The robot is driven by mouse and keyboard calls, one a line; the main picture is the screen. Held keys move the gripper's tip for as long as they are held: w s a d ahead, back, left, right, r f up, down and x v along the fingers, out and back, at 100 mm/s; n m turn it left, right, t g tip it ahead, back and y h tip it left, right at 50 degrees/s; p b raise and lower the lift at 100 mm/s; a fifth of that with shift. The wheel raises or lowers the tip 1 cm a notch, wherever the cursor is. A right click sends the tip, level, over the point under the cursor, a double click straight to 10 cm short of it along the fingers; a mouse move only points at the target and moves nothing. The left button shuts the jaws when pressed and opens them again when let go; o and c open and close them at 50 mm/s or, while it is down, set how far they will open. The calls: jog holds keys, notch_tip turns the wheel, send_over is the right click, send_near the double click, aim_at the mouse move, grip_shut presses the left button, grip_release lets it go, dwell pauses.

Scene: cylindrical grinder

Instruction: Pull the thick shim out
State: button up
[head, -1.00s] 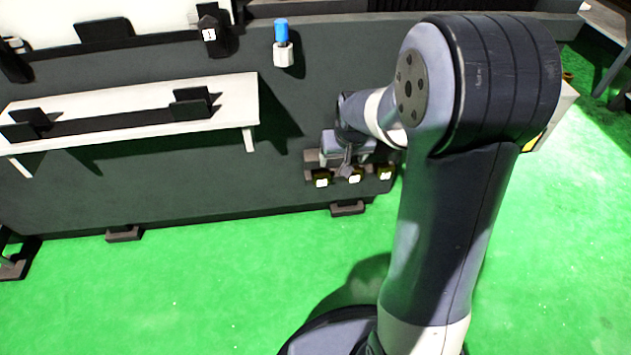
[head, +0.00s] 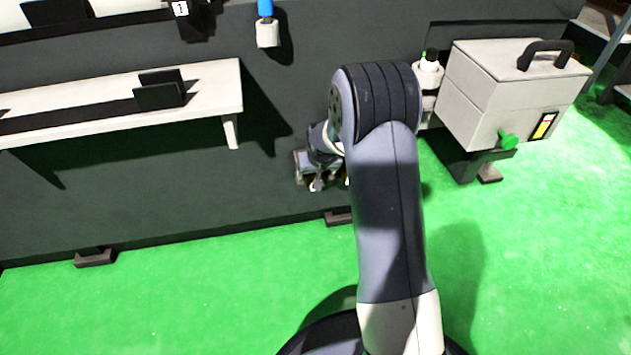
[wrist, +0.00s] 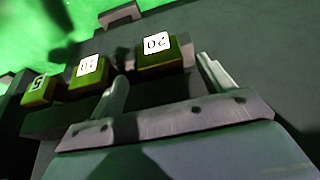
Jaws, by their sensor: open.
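Three olive-yellow shim blocks with white number labels stand in a row in the wrist view, the labels upside down. The largest-looking, labelled 20 (wrist: 160,58), is presumably the thick shim. The block labelled 10 (wrist: 88,76) is left of it, and the one labelled 5 (wrist: 39,91) is at the far left. My gripper (wrist: 162,70) is open, one finger on each side of the 20 block; I cannot tell whether they touch it. In the head view my gripper (head: 316,184) is low at the dark machine front, and my arm hides most of the blocks.
The dark machine front (head: 170,200) stands behind my gripper. A white shelf (head: 215,90) juts out to the left. A light grey box with a black handle (head: 490,85) and a white bottle (head: 428,72) are to the right. The green floor (head: 200,300) in front is clear.

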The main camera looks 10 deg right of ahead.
jog(key=shift+b+x, duration=0.55)
jog(key=shift+x, duration=1.35)
jog(key=shift+c, duration=0.5)
